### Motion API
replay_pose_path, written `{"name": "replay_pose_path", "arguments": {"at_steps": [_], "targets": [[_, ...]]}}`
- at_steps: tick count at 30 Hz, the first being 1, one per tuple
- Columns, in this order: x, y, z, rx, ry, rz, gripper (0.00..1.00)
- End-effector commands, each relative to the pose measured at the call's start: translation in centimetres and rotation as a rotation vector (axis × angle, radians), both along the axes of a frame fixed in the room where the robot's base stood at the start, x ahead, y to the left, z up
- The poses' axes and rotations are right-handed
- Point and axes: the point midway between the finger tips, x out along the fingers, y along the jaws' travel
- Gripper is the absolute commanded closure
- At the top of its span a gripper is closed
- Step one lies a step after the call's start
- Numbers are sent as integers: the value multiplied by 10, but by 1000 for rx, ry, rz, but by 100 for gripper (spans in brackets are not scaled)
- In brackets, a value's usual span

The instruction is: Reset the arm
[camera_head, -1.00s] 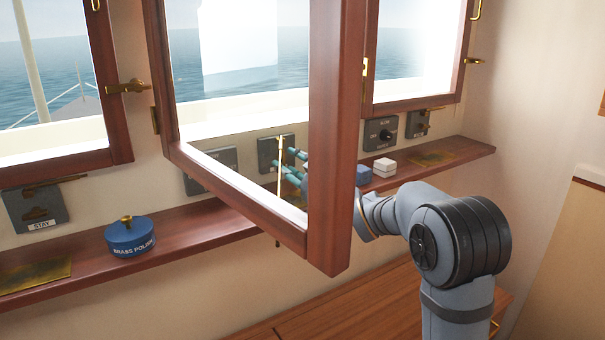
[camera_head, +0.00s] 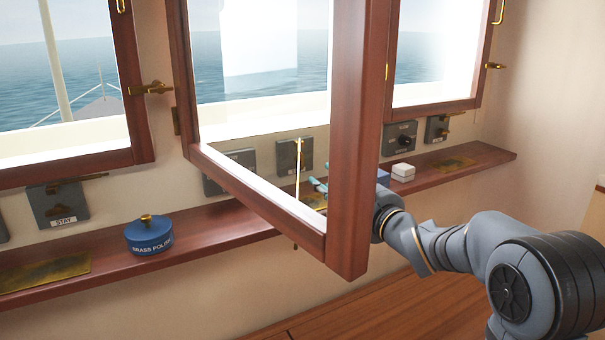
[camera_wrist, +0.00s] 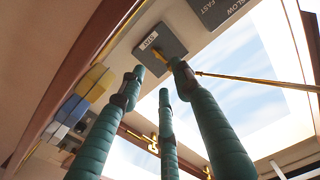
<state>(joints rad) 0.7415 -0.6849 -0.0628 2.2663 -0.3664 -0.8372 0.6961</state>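My arm (camera_head: 450,247) reaches from the lower right to behind the open window's wooden frame (camera_head: 352,150). My gripper's teal fingertips (camera_head: 318,185) show through the glass, just below a dark wall plate (camera_head: 309,155); the rest of the gripper is hidden behind the frame. In the wrist view the gripper (camera_wrist: 160,80) has its three teal fingers spread, with nothing held between them. A dark plate labelled STAY (camera_wrist: 148,40) lies beyond the fingertips. A brass rod (camera_wrist: 255,80) runs from near the right fingertip to the right; whether they touch I cannot tell.
A wooden ledge (camera_head: 225,222) runs under the windows. Yellow and white blocks (camera_wrist: 97,80) show left in the wrist view. The open window projects over the ledge.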

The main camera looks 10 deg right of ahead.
Motion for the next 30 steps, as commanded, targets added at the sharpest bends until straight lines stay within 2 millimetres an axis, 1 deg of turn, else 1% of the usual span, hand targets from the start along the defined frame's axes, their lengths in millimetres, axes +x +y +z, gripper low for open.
{"name": "replay_pose_path", "arguments": {"at_steps": [5,12,18,24,30], "targets": [[20,7,0,0,1,1,67],[65,20,0,0,0,-2,67],[96,27,0,0,-1,-6,67],[111,32,1,1,-2,-6,67],[112,32,1,-15,-7,-7,67]]}}
